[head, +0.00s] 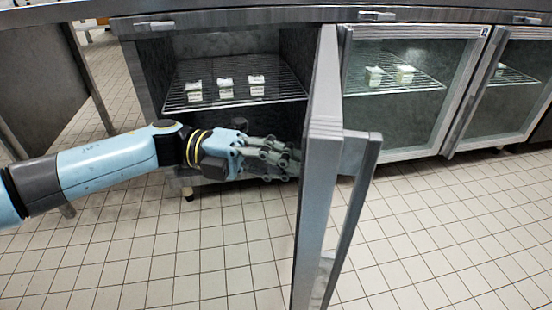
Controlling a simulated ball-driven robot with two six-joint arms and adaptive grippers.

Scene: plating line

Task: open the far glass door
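A counter refrigerator has several glass doors. The left door (318,150) stands swung wide open, seen nearly edge-on, with its long grey handle (352,215) on the right side. The middle glass door (400,85) and the right glass door (510,85) are shut. My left gripper (285,160) reaches in from the left, its fingers pointing right at the inner face of the open door. I cannot tell whether the fingertips touch it or how far apart they are. My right gripper is out of view.
The open left compartment shows a wire shelf (180,101) with several small white packs (225,88). A steel countertop (300,13) runs above. A steel table leg (90,80) stands at left. The tiled floor (440,240) is clear in front.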

